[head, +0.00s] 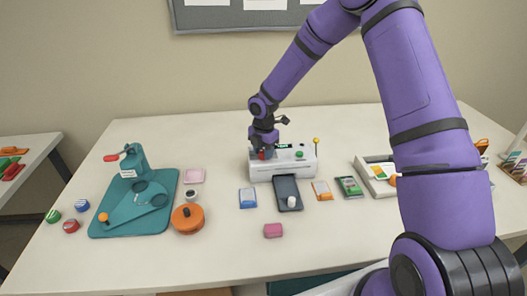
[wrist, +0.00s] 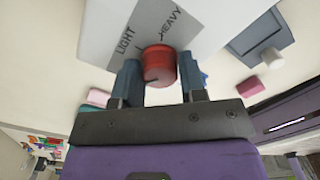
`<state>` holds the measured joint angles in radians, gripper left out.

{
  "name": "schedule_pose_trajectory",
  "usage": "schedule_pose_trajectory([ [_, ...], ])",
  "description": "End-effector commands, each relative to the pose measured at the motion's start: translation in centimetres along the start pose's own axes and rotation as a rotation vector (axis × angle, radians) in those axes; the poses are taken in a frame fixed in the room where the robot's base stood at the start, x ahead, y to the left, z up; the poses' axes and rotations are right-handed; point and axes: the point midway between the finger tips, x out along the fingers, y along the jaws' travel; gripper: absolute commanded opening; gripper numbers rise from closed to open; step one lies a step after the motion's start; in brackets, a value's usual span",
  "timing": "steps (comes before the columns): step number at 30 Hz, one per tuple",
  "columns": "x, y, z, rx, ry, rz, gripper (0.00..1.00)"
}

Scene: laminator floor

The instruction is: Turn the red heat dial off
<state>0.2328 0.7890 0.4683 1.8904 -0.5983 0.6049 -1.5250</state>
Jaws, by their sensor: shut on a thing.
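The red heat dial (wrist: 158,66) sits on the white laminator (head: 283,167), with the words LIGHT and HEAVY printed beside it. In the wrist view a dark mark shows on the dial's near side. My gripper (wrist: 160,80) is shut on the dial, one finger on each side of it. In the head view my gripper (head: 262,150) is at the left end of the laminator, and only a little of the dial (head: 261,155) shows. Which setting the dial points to is hard to tell.
A green button (head: 299,155) and a yellow-tipped lever (head: 316,141) are on the laminator's right part. A dark tray (head: 287,188) and small packets lie in front. A teal press (head: 135,205) and an orange round pot (head: 187,218) stand left. A white tray (head: 366,177) is at right.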

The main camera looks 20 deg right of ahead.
Motion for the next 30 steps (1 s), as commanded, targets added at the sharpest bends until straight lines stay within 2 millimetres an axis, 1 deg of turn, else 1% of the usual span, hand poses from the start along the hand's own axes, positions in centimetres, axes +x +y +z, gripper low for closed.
schedule_pose_trajectory([
  [17,0.03,-0.03,0.06,-0.03,0.0,0.0,0.15],
  [18,0.03,-0.03,0.06,-0.03,0.0,0.0,0.45],
  [20,0.03,-0.03,0.06,-0.03,0.0,0.0,0.59],
  [21,0.02,-0.02,0.05,-0.03,0.0,0.0,0.64],
  [30,-0.2,0.0,0.04,-0.029,-0.001,0.0,0.64],
])
